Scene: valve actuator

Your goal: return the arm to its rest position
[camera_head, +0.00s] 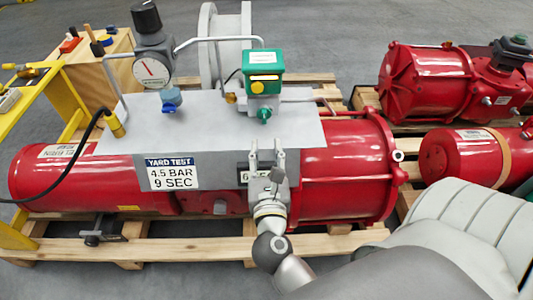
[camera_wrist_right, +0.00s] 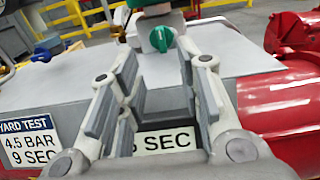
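My right gripper (camera_head: 265,160) is in front of the grey plate (camera_head: 215,122) on top of the red valve actuator (camera_head: 340,165). In the right wrist view my right gripper (camera_wrist_right: 160,85) has its two fingers apart with nothing between them. Beyond the fingers is a green knob (camera_wrist_right: 162,39) under a green valve block (camera_head: 263,66). A label reading "SEC" (camera_wrist_right: 168,140) shows between the fingers, partly covered by them. The right arm (camera_head: 285,265) comes in from the lower right. My left gripper is in neither view.
A pressure gauge (camera_head: 152,70) with a blue knob (camera_head: 171,104) stands on the plate at left. A yellow frame (camera_head: 70,95) and black cable are at far left. More red actuators (camera_head: 425,82) lie at right. The wooden pallet (camera_head: 160,250) runs underneath.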

